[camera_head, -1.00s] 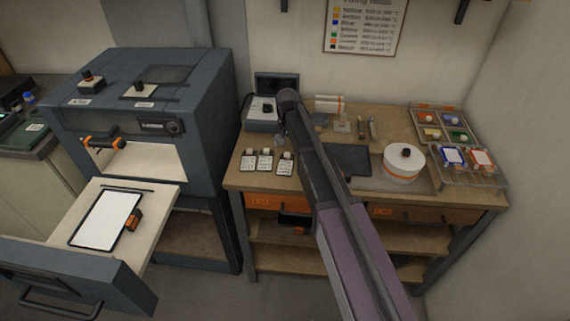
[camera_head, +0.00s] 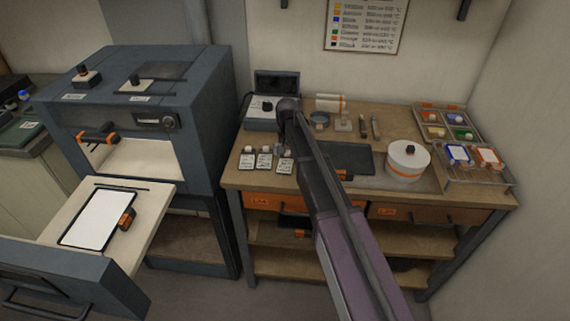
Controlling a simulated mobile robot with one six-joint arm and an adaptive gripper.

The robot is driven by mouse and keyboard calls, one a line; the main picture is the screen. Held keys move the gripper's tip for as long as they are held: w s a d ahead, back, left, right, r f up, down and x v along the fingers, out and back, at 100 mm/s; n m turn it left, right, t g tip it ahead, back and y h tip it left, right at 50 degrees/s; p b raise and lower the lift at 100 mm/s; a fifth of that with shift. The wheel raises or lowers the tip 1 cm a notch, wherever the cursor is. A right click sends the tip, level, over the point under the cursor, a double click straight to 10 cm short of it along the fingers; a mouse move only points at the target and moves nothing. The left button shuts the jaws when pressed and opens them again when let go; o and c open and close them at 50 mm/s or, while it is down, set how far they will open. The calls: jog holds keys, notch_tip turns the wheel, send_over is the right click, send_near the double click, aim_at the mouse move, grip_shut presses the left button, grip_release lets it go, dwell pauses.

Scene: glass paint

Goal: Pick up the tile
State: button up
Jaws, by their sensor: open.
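Several things could be the tile, and I cannot tell which is meant. A blue tile (camera_head: 458,154) with a white face and an orange tile (camera_head: 488,157) with a white face lie in the clear rack at the bench's right end. A larger white panel (camera_head: 97,217) with a dark edge lies flat on the kiln's pulled-out shelf. My arm reaches from the bottom of the picture over the middle of the bench. My gripper is hidden behind the arm, so no contact with anything shows.
A wooden bench (camera_head: 236,180) holds labelled cards (camera_head: 265,161), a dark mat (camera_head: 358,160), a white round pot (camera_head: 406,164) and a tray of colour pots (camera_head: 436,131). The grey kiln (camera_head: 200,130) stands at left, its drawer front (camera_head: 75,275) projecting forward. Open floor lies between.

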dwell(0.4)
grip_shut()
